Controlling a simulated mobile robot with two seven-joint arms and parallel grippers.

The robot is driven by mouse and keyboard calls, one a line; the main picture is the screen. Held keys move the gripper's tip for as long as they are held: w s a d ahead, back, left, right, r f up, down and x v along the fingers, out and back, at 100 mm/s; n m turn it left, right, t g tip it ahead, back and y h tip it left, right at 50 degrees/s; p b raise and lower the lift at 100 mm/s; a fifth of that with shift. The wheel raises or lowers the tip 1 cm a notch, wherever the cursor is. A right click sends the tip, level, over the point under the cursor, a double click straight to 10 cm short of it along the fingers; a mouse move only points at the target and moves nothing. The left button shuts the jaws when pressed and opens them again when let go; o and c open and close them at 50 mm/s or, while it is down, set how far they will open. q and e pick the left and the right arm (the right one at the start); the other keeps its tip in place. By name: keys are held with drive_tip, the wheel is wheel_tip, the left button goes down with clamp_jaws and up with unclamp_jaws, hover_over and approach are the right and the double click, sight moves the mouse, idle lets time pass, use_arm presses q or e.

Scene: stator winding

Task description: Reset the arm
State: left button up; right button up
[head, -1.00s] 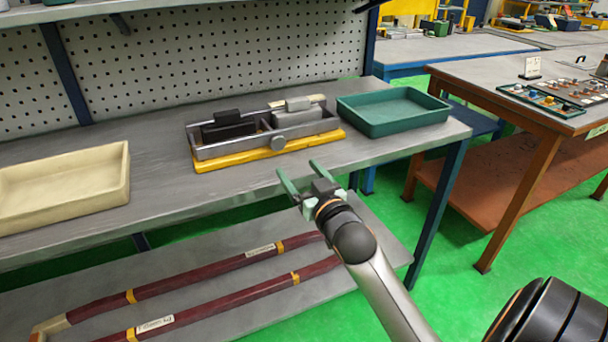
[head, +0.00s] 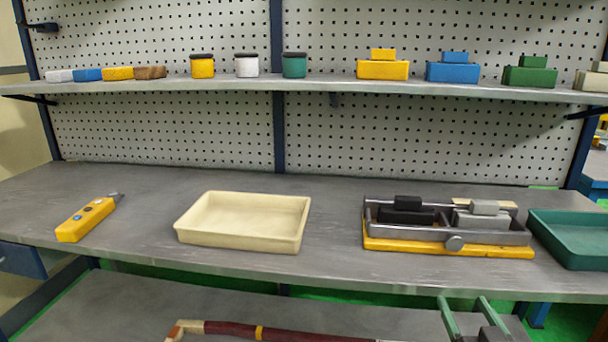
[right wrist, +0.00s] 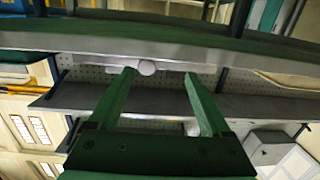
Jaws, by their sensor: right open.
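My right gripper (head: 468,312) is at the lower right of the head view, in front of the bench's front edge. It is open and empty, with its two green fingers apart. In the right wrist view its fingers (right wrist: 160,88) are also spread with nothing between them. My left gripper is in neither view. On the bench behind the right gripper stands a grey metal fixture on a yellow base (head: 450,250), holding a black block (head: 405,212) and a grey block (head: 482,218).
A cream tray (head: 245,245) stands mid-bench and a green tray (head: 570,262) at the right. A yellow handheld device (head: 86,219) lies at the left. Small pots and coloured blocks line the upper shelf (head: 330,94). A dark red bar (head: 290,334) lies on the lower shelf.

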drive_tip(key=s+a+f+n+g+y, duration=0.2)
drive_tip(key=s+a+f+g+y, duration=0.15)
drive_tip(key=s+a+f, duration=0.8)
drive_tip(key=s+a+f+n+g+y, duration=0.3)
drive_tip(key=s+a+f+g, duration=0.35)
drive_tip(key=f, duration=0.85)
use_arm(q)
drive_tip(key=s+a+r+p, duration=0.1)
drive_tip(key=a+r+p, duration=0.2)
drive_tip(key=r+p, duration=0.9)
drive_tip(key=p, duration=0.4)
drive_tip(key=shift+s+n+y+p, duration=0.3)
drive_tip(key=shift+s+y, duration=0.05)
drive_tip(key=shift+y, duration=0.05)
use_arm(e)
wheel_tip(320, 180, up, 13)
drive_tip(key=s+d+m+t, duration=0.1)
drive_tip(key=s+t, duration=0.1)
drive_tip(key=shift+t+h, duration=0.3)
drive_tip(key=shift+h, duration=0.15)
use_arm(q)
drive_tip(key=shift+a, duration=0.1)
use_arm(e)
drive_tip(key=shift+d+f, duration=0.1)
